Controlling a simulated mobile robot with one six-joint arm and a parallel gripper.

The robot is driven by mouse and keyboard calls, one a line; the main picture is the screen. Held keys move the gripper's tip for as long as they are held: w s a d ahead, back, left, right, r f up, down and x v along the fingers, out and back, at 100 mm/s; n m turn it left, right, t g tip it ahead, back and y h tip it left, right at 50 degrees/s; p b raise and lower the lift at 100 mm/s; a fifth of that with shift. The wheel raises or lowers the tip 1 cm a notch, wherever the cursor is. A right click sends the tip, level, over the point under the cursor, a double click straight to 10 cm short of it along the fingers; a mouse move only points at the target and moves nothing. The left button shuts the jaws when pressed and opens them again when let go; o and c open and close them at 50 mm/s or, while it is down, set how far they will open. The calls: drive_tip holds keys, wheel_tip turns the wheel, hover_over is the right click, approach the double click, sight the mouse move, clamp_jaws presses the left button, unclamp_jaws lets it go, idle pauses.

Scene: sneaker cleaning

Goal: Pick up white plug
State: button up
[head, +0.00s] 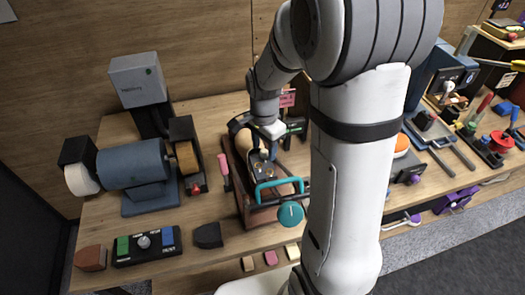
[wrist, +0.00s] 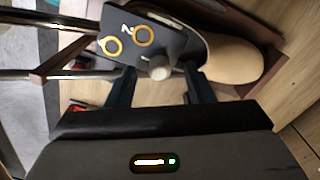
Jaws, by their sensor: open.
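A small white plug (wrist: 160,68) shows in the wrist view at the lower edge of a dark plate (wrist: 150,40) marked with a 2 and two yellow rings. My gripper (wrist: 158,72) is open, with one dark finger on each side of the plug. I cannot tell whether either finger touches it. In the head view my arm reaches down to the dark plate (head: 261,167) on the wooden bench; the plug is too small to make out there.
A tan rounded form (wrist: 235,60) lies close to the right finger in the wrist view. A teal-handled clamp (head: 280,188) stands in front of the plate. A blue grinder (head: 132,165) is to the left, and a control box (head: 146,245) with coloured buttons sits in front of it.

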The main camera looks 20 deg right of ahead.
drive_tip(key=shift+f, duration=0.5)
drive_tip(key=c, duration=1)
drive_tip(key=shift+c, duration=0.2)
